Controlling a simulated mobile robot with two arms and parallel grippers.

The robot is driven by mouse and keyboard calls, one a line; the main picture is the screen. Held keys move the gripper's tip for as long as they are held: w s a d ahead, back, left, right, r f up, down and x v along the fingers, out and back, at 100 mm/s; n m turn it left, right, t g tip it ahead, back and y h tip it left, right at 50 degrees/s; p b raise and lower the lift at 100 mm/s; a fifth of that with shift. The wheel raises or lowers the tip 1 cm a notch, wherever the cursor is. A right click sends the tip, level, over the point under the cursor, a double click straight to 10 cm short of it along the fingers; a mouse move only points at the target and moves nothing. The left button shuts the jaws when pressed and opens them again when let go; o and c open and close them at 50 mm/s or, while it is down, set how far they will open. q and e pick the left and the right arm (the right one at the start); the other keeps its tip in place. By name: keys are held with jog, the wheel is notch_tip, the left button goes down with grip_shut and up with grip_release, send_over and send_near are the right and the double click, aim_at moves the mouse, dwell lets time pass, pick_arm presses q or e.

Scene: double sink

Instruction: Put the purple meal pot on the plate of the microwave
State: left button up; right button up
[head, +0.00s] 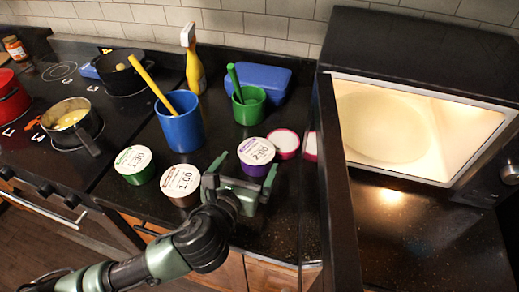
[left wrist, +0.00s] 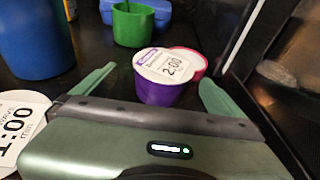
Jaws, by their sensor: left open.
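The purple meal pot (head: 258,168) stands upright on the dark counter; its white lid reads "2:00". It also shows in the left wrist view (left wrist: 158,92). My left gripper (head: 247,164) is open, low over the counter, its fingers pointing at the pot. In the left wrist view the fingers (left wrist: 158,76) lie to either side of the pot, which is just ahead and not clasped. The microwave (head: 420,68) stands open and lit at the right. Its round pale plate (head: 385,128) is empty. My right gripper is not in view.
The open microwave door (head: 336,180) stands between the pot and the plate. A brown pot (head: 181,186) and a green pot (head: 135,165) are left of my gripper. A pink-rimmed pot (head: 285,143) is close behind the purple one. A blue cup (head: 181,127) stands behind.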

aim_at(257, 153)
pick_arm(q)
jog(key=shift+w+d, duration=0.15)
jog(key=shift+w, duration=0.25)
jog(key=shift+x, duration=0.95)
jog(key=x, duration=0.2)
jog(key=shift+w+d+f+p, duration=0.2)
jog(key=shift+d+f+p, duration=0.05)
jog(key=shift+p, duration=0.05)
jog(key=shift+w+d+f, duration=0.1)
jog(key=shift+w+f, duration=0.05)
jog(key=shift+w, duration=0.15)
jog(key=shift+c, duration=0.3)
jog(key=c, duration=1.9)
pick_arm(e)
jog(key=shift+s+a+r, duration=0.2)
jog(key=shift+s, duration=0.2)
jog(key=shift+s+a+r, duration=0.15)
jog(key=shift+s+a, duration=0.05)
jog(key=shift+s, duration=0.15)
